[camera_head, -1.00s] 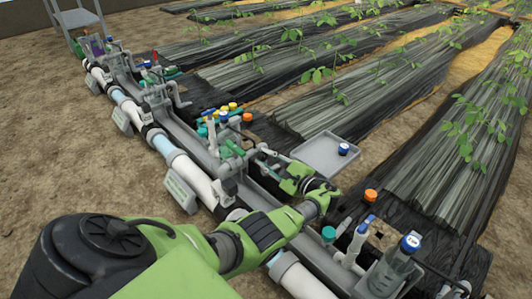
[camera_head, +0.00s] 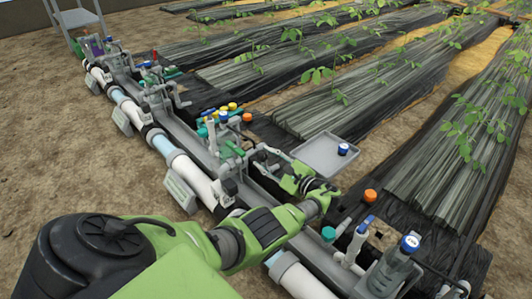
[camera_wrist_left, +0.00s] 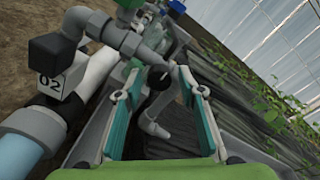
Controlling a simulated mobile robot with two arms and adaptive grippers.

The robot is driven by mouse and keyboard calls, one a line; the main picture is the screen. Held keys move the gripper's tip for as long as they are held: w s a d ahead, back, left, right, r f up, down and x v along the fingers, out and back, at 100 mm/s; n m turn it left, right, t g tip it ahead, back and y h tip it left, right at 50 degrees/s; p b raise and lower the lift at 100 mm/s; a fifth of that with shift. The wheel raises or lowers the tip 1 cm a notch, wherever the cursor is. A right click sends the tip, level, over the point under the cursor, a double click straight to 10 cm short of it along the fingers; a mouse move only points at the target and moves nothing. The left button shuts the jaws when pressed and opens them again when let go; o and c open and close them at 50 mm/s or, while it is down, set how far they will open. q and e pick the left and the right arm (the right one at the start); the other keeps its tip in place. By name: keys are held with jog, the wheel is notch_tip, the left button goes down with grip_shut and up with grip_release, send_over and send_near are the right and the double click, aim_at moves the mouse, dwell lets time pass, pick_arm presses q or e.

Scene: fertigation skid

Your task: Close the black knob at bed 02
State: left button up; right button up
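The black knob (camera_wrist_left: 159,79) shows in the left wrist view, on a grey pipe fitting beside the white box marked 02 (camera_wrist_left: 50,82). My left gripper (camera_wrist_left: 159,84) is open, with one finger on each side of the knob. The knob lies between the fingertips with gaps visible, and I cannot tell whether either finger touches it. In the head view my left gripper (camera_head: 265,159) reaches in at the grey fittings above the white pipe, and the knob is too small to make out there. My right gripper is not in view.
A white pipe (camera_head: 192,176) with grey fittings runs diagonally along the bed ends. A grey tray (camera_head: 320,153) holds a blue-capped item. Several coloured caps sit behind the gripper. An orange cap (camera_head: 370,196) and a bottle with a blue cap (camera_head: 410,243) stand at the right.

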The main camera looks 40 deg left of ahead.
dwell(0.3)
pick_arm(q)
jog(key=d, duration=0.7)
jog(key=shift+s+d+r, duration=0.2)
jog(key=shift+s+d, duration=0.05)
